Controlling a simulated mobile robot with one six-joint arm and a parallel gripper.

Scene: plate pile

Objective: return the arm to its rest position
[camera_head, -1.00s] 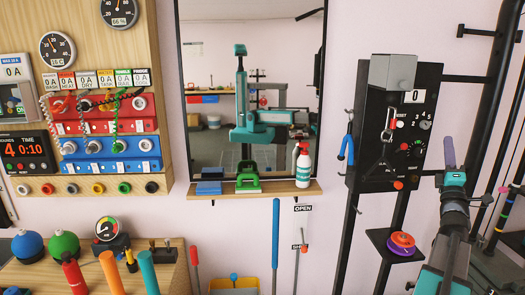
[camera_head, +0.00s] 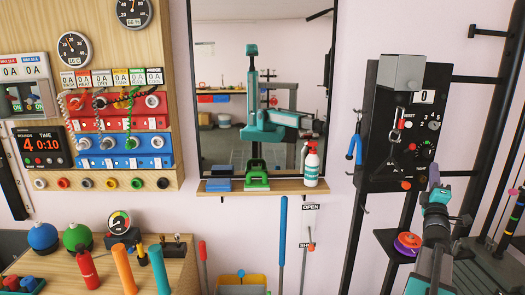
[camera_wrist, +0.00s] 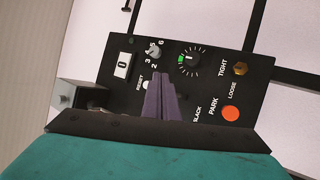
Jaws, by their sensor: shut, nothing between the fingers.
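My gripper (camera_head: 434,176) is at the right of the head view, at the end of my teal and grey arm. It points toward the wall, in front of the lower right part of the black control panel (camera_head: 394,125). In the wrist view its purple fingers (camera_wrist: 160,97) are pressed together with nothing between them. They overlap the same panel in that picture, among a dial (camera_wrist: 188,59), an orange PARK button (camera_wrist: 231,112) and a small counter (camera_wrist: 122,66). I cannot tell the exact gap between fingertips and panel.
A small black shelf with an orange and purple roll (camera_head: 407,243) is left of my arm. Black rails stand to the right. A mirror (camera_head: 262,110) hangs above a wooden ledge with a spray bottle (camera_head: 311,164). A wooden bench with coloured handles is at lower left.

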